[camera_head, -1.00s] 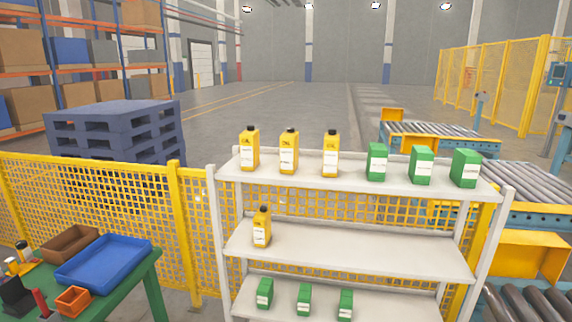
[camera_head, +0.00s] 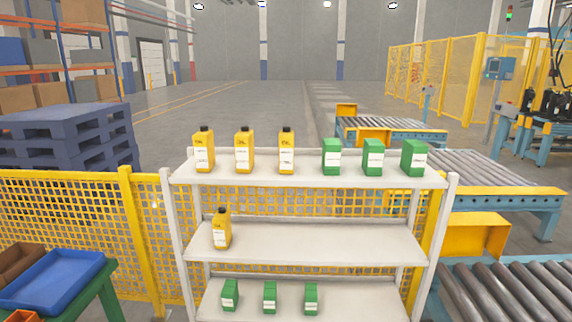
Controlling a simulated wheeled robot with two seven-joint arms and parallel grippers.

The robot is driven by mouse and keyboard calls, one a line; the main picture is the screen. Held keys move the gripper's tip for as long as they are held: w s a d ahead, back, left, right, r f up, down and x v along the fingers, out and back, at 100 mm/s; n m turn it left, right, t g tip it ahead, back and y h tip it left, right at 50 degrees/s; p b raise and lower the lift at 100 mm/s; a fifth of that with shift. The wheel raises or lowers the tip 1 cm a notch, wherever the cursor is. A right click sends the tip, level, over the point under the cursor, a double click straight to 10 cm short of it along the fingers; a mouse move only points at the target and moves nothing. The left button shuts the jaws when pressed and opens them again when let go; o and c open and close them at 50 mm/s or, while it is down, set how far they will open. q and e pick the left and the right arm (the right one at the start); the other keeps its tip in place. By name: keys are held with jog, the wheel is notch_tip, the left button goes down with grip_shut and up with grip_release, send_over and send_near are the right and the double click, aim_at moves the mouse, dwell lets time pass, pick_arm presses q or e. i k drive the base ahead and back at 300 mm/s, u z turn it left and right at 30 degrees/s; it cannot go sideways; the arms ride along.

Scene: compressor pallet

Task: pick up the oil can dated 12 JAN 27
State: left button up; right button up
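Several yellow oil cans with black caps and white labels stand upright on a white shelf unit (camera_head: 300,240). On the top shelf are a left can (camera_head: 204,152), a middle can (camera_head: 244,153) and a right can (camera_head: 286,154). One more can (camera_head: 221,231) stands alone at the left of the middle shelf. The label dates are too small to read, so I cannot tell which can is dated 12 JAN 27. Neither of my grippers shows in the head view.
Green boxes stand on the top shelf's right half (camera_head: 373,158) and on the bottom shelf (camera_head: 270,297). A yellow mesh fence (camera_head: 80,215) runs behind the shelf. A green table with a blue tray (camera_head: 55,280) is at left, roller conveyors (camera_head: 500,180) at right. The middle shelf's right part is bare.

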aim_at(203, 139)
jog(key=k, duration=0.5)
jog(key=u, duration=0.75)
jog(key=i, duration=0.45)
jog(key=u, duration=0.7)
jog(key=i, duration=0.85)
jog(key=z, duration=0.05)
